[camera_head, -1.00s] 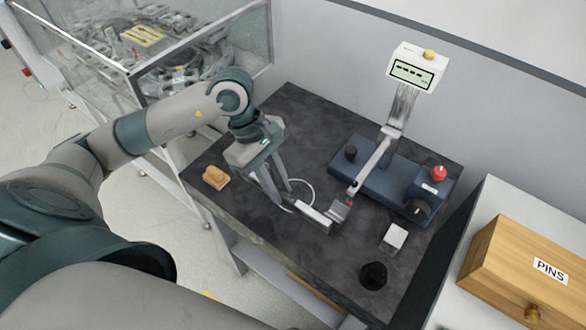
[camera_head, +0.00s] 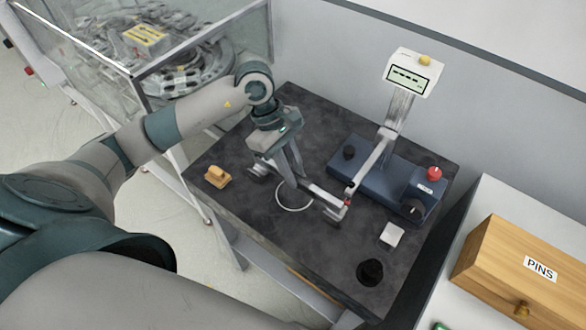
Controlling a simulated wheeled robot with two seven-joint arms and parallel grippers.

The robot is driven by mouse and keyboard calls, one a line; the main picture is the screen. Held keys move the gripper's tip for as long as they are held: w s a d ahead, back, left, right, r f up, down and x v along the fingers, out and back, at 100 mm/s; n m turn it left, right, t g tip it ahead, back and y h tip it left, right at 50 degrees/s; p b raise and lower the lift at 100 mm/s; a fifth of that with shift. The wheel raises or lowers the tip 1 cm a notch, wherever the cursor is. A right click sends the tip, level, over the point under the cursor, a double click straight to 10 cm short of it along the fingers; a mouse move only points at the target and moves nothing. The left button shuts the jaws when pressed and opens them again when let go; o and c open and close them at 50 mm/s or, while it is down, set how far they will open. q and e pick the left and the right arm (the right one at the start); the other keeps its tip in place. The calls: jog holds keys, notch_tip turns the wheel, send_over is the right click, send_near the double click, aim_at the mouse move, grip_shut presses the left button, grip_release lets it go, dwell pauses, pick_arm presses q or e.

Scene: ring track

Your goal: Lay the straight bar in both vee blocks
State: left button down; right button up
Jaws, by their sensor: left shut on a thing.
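My left gripper (camera_head: 297,180) points down over the dark bench and is shut on the straight bar (camera_head: 324,194), a light metal bar that slants down to the right. One vee block (camera_head: 335,212) is small and grey, at the bar's right end, just below the red tip of the gauge arm. I cannot tell whether the bar touches either block. My right gripper is not in view.
The gauge's blue base (camera_head: 375,175), with its display (camera_head: 409,73) on a post, stands close behind the bar. A thin white ring (camera_head: 294,208) lies below the gripper. A tan block (camera_head: 217,177), a white block (camera_head: 392,234) and a black knob (camera_head: 370,272) sit on the bench.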

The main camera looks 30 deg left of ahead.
pick_arm(q)
jog(key=shift+s+f, duration=0.1)
jog(key=shift+f, duration=0.2)
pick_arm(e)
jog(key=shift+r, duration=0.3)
pick_arm(q)
jog(key=shift+f+b, duration=0.25)
jog(key=shift+b, duration=0.05)
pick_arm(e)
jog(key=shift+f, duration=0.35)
pick_arm(q)
jog(key=shift+f, duration=0.1)
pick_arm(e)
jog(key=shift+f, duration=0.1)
pick_arm(q)
jog(key=c, duration=1.6)
grip_release()
jog(key=shift+c, duration=0.2)
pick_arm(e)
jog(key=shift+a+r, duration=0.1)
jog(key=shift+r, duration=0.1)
